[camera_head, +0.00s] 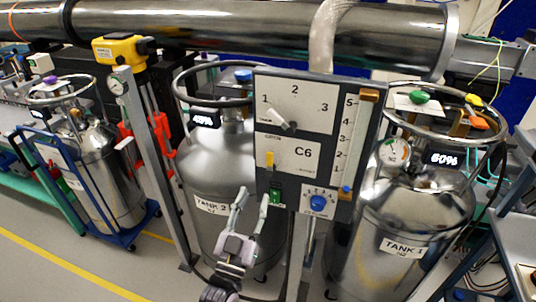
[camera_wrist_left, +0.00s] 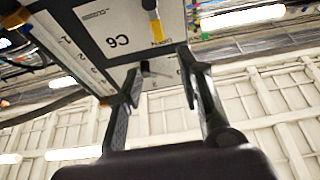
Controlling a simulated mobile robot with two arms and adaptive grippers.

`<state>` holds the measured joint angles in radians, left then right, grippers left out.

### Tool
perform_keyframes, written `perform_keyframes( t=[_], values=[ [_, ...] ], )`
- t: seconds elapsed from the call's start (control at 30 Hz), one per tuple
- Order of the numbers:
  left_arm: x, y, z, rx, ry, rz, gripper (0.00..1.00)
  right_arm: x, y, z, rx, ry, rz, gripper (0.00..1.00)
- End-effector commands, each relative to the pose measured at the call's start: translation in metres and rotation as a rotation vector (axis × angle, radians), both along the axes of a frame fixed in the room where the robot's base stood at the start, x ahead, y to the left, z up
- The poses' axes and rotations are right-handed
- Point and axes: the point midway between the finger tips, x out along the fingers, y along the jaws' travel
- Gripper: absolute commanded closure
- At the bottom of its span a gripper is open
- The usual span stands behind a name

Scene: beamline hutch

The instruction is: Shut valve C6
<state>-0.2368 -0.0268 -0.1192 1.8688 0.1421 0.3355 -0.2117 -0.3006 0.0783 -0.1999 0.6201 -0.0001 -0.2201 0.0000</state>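The grey C6 panel (camera_head: 304,178) stands in the middle of the head view, in front of the tanks. Its C6 section carries a yellow-handled lever (camera_head: 270,160), roughly upright; the small labels beside it are hard to read. In the left wrist view the C6 panel (camera_wrist_left: 105,45) appears upside down, with the yellow lever (camera_wrist_left: 155,25) at the top. My left gripper (camera_head: 252,198) is open and empty, below the lever and near the panel's lower left edge. Its spread fingers (camera_wrist_left: 160,75) also show in the wrist view, apart from the lever. My right gripper is not in view.
The same panel holds a 1-2-3 pointer knob (camera_head: 284,124), a slider scale (camera_head: 350,135), a green switch (camera_head: 276,194) and a blue knob (camera_head: 317,203). Tank 2 (camera_head: 212,165) stands behind left, Tank 1 (camera_head: 400,215) right. Clear floor (camera_head: 60,265) lies at lower left.

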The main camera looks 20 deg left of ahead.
Motion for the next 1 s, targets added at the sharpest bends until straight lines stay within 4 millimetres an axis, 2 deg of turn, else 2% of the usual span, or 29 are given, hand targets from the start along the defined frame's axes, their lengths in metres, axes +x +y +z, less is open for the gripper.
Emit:
perform_keyframes(
  t=[0.03,0.3,0.5,0.7,1.0],
  values=[
    [0.012,0.000,0.010,-0.001,-0.004,0.001,0.66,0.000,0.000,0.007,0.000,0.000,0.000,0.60],
    [0.066,-0.003,0.032,0.001,-0.003,0.000,0.66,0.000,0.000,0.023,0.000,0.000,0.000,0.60],
    [0.098,-0.004,0.043,0.001,0.000,0.000,0.66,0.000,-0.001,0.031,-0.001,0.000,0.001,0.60],
    [0.114,-0.004,0.048,0.000,0.001,0.000,0.66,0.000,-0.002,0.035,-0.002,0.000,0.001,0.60],
    [0.116,-0.004,0.048,0.000,0.002,0.000,0.66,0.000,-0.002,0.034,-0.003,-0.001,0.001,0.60]
  ],
)
